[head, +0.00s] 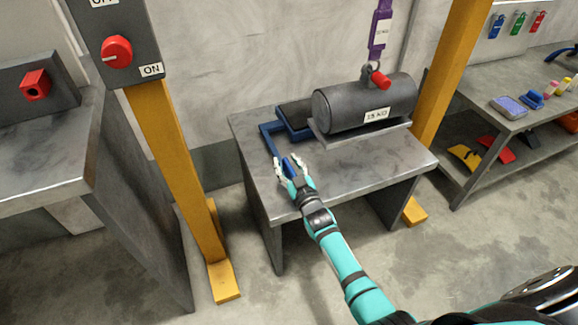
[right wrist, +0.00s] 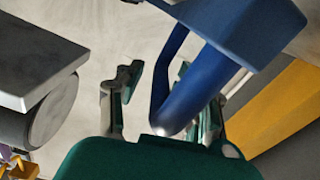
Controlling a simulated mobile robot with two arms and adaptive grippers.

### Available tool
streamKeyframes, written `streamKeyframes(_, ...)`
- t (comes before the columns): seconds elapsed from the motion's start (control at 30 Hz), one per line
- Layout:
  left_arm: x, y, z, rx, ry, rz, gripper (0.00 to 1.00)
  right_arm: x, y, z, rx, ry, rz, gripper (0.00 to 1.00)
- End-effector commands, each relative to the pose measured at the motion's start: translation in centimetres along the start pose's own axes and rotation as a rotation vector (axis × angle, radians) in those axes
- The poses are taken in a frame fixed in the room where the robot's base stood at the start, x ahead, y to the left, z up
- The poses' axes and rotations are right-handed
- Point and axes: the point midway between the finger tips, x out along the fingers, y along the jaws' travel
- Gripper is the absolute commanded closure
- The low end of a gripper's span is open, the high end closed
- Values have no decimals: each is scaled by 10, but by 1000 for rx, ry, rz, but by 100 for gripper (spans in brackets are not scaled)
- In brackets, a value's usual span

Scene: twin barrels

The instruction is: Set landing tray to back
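The landing tray, a blue frame (head: 268,140) with a dark pad (head: 297,113), is at the left rear of the grey metal table, beside the barrel. A blue bar of it reaches toward the front edge. My right gripper (head: 289,163) is at this bar, with its fingers apart on either side. In the right wrist view, the blue bar (right wrist: 192,85) passes between the spread fingers, close to the right one, with a gap to the left one. I cannot tell whether it touches a finger. My left gripper is not in view.
A dark barrel (head: 352,105) with a red-tipped fitting lies on a grey support on the table (head: 365,163). A purple hanger (head: 380,30) hangs above it. Yellow posts (head: 165,140) flank the table. A switch box with a red knob (head: 117,51) is at left. The table's front right is clear.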

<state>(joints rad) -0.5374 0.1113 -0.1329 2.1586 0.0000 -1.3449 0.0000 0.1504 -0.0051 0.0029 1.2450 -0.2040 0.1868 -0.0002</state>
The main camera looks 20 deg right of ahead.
Motion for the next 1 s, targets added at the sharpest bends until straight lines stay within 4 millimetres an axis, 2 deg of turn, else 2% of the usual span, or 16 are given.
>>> streamKeyframes(0.27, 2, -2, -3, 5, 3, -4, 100, -4, 0, 4, -1, -7, 0, 62)
streamKeyframes(0.37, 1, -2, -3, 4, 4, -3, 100, -12, 0, 5, -1, -8, 0, 62)
streamKeyframes(0.8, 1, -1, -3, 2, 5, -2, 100, -98, -1, 4, -1, -8, -2, 62)
streamKeyframes(1.0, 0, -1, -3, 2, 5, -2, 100, -118, -2, 3, -1, -6, -2, 62)
